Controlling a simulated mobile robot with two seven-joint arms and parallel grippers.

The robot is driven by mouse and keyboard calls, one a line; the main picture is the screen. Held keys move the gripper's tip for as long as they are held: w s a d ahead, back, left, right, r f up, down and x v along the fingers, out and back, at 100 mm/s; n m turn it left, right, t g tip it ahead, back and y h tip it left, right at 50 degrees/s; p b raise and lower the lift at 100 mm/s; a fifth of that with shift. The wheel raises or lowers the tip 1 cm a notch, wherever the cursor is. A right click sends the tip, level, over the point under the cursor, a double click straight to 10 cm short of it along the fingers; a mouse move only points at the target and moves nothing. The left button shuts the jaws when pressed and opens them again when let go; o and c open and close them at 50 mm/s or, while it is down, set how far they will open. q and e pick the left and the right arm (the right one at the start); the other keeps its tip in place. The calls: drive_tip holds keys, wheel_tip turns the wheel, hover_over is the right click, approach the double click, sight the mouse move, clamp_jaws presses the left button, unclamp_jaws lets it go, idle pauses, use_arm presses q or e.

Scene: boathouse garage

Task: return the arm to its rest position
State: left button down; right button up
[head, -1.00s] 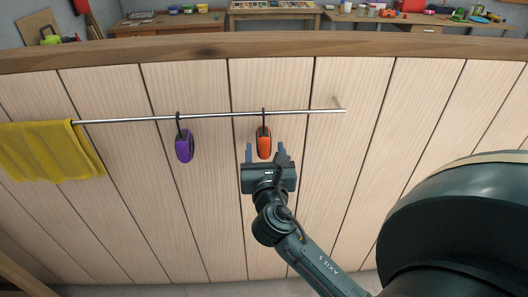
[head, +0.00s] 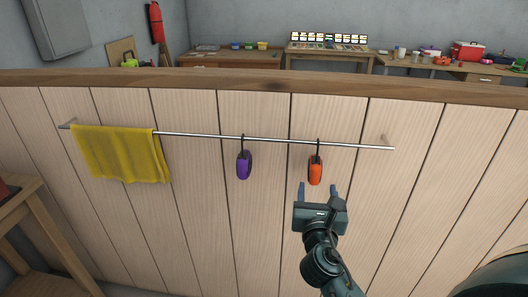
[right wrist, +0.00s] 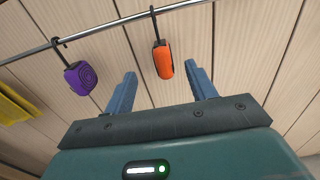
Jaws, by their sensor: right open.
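My right gripper (head: 318,192) is open and empty, just below an orange item (head: 315,171) that hangs by a dark loop from a metal rail. In the right wrist view the two blue fingers (right wrist: 162,88) stand apart, with the orange item (right wrist: 163,61) showing beyond and between them. No contact with it shows. A purple item (head: 244,165) hangs from the same rail to the left, and it also shows in the right wrist view (right wrist: 80,78). My left gripper is not in view.
The rail (head: 205,137) runs along a wooden plank wall (head: 190,220). A yellow towel (head: 122,155) hangs at its left. A wooden table (head: 25,215) stands at the left edge. Workbenches with tools and a red box (head: 468,51) stand behind the wall.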

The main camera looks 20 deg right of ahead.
drive_tip(key=s+a+f+m+g+y, duration=0.2)
drive_tip(key=s+a+f+m+y, duration=0.2)
drive_tip(key=f+m, duration=0.3)
drive_tip(key=s+a+f+m+g+y, duration=0.1)
drive_tip(key=s+a+f+m+y, duration=0.3)
drive_tip(key=f, duration=0.6)
drive_tip(key=s+a+f+m+g+y, duration=0.2)
drive_tip(key=s+a+f+m, duration=0.5)
drive_tip(key=m, duration=0.9)
drive_tip(key=shift+s+a+g+y, duration=0.4)
drive_tip(key=shift+s+a+y, duration=0.45)
drive_tip(key=shift+s, duration=0.95)
drive_tip(key=shift+d, duration=0.1)
drive_tip(key=shift+c, duration=0.3)
